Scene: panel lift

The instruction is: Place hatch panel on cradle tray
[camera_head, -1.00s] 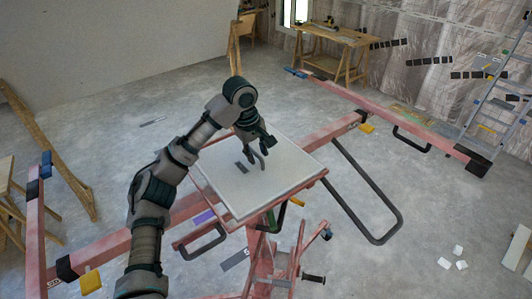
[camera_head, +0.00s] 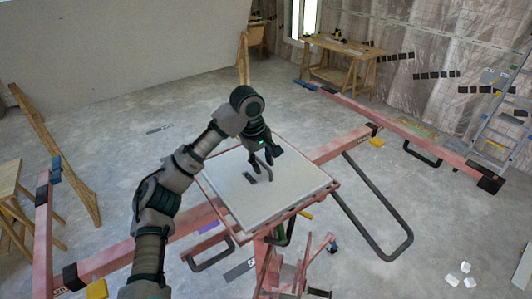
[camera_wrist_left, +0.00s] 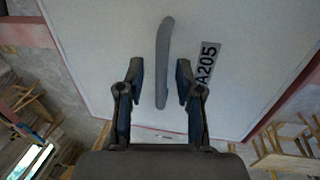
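The hatch panel (camera_head: 290,185) is a pale flat square, lying on the red cradle tray (camera_head: 312,204) of the lift. My left gripper (camera_head: 262,158) is over the panel at the handle. In the left wrist view my left gripper (camera_wrist_left: 160,82) is open, with one finger on each side of the handle and visible gaps to it. The tray's surface under the panel is hidden. My right gripper is not in view.
The lift's red beams (camera_head: 340,146) run out on both sides, with a black looped bar (camera_head: 385,215) at right. Wooden trestles (camera_head: 12,195) stand at left, a workbench (camera_head: 340,52) at the back and a ladder (camera_head: 497,115) at right. Much grey floor is clear.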

